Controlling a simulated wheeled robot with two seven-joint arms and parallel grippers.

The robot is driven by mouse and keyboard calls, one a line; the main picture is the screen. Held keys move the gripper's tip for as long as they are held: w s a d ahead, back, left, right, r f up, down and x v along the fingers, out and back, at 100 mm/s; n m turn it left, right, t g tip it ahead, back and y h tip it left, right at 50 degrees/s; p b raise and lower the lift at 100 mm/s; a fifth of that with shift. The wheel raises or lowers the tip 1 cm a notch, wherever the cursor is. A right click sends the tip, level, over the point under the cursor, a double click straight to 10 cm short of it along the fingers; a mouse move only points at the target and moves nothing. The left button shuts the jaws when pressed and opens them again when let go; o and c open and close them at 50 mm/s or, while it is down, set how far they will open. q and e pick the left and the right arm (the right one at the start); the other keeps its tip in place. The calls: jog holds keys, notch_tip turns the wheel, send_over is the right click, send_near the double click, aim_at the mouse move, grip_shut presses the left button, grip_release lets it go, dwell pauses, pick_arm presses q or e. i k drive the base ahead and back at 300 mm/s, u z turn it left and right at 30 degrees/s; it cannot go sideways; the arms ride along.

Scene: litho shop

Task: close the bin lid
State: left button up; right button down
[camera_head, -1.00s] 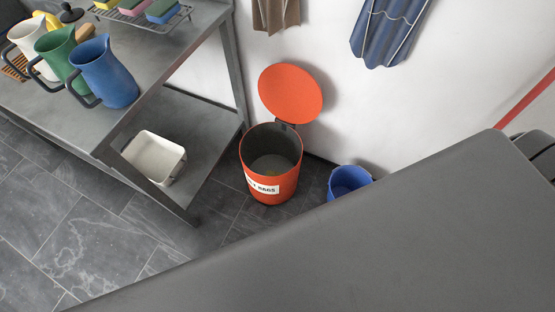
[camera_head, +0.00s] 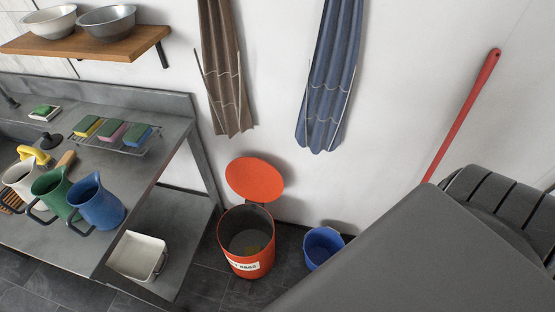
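The bin (camera_head: 234,262) is a round orange-red bin with a white label on its front, standing on the floor against the wall. Its round orange-red lid (camera_head: 254,180) is open, raised up and back toward the wall behind the rim. The grey inside of the bin shows, with something small and yellowish at the bottom. Neither of my grippers is in view.
A blue bucket (camera_head: 322,248) stands right of the bin. A grey metal table (camera_head: 150,165) with jugs and sponges is on the left; a white tub (camera_head: 137,256) sits on its lower shelf. Brown (camera_head: 226,70) and blue (camera_head: 330,80) aprons hang above. A large grey surface (camera_head: 430,255) fills the lower right.

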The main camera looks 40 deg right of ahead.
aim_at(254, 179)
jog(key=z, duration=2.1)
jog(key=i, duration=0.85)
jog(key=u, duration=2)
